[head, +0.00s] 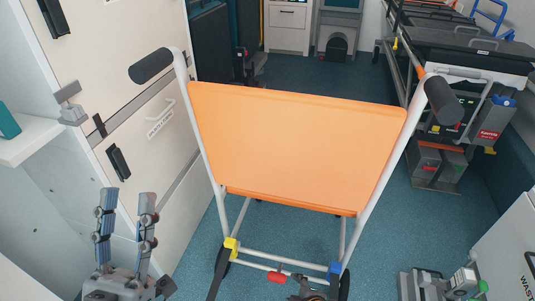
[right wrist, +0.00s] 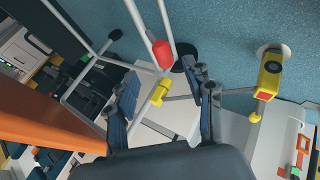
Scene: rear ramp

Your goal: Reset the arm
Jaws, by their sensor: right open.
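My left gripper (head: 128,193) stands at the lower left of the head view with its two fingers pointing up and apart. Nothing is between them. It is beside the wheeled chair, left of its frame, and apart from it. My right gripper (right wrist: 166,78) is open in the right wrist view. A yellow fitting (right wrist: 160,92) and pale tubes show between and beyond its fingers; I cannot tell the distance. No held object shows in it. The chair has an orange back panel (head: 295,145), pale tubes and black handle grips.
A cream cabinet wall (head: 120,90) with a shelf (head: 40,140) closes the left side. A stretcher (head: 460,50) stands at the back right, and a white bin (head: 508,255) at the lower right. Blue floor (head: 320,85) is clear behind the chair.

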